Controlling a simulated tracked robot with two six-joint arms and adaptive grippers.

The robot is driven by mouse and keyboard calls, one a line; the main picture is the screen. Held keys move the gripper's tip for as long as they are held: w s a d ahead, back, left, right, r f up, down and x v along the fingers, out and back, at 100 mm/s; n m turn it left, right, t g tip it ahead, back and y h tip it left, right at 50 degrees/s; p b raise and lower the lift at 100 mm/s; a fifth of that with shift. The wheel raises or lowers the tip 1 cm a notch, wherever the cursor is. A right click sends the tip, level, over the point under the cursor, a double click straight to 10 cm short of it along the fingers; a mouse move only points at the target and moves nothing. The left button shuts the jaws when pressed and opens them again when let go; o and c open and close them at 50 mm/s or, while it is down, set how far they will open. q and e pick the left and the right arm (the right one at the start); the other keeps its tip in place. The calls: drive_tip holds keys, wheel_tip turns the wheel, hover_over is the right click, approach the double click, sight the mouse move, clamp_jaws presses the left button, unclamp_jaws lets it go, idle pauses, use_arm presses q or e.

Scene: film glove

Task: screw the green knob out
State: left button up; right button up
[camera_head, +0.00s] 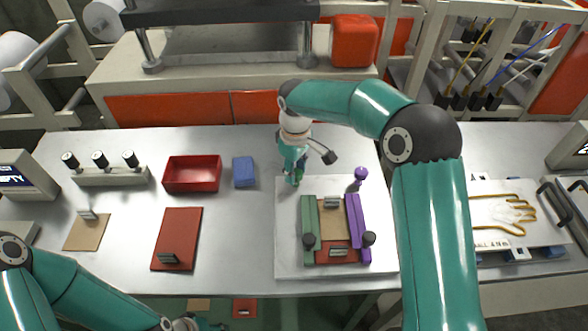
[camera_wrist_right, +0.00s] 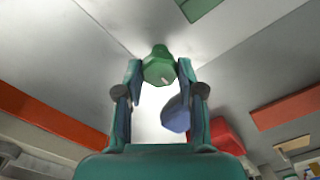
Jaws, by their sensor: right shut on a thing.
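My right gripper (camera_head: 293,172) points down at the upper left corner of the white plate (camera_head: 288,255). In the right wrist view its fingers (camera_wrist_right: 160,82) are shut on the green knob (camera_wrist_right: 158,69), which sits between the tips. In the head view the gripper mostly hides the knob; I cannot tell whether it still touches the plate. The plate carries a green bar (camera_head: 308,220) and a purple bar (camera_head: 354,215), with a purple knob (camera_head: 361,174) standing behind the purple bar. My left gripper (camera_head: 195,324) is at the bottom edge, mostly cut off.
A blue block (camera_head: 243,172) and a red tray (camera_head: 192,187) stand left of my right gripper. A red board (camera_head: 177,235) lies nearer the front. A rack with several black knobs (camera_head: 110,176) is at the far left. A glove (camera_head: 503,214) lies at the right.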

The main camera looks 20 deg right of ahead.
drive_tip(key=o, duration=1.2)
drive_tip(key=shift+w, duration=0.1)
drive_tip(key=shift+c, duration=0.2)
wheel_tip(320, 180, up, 12)
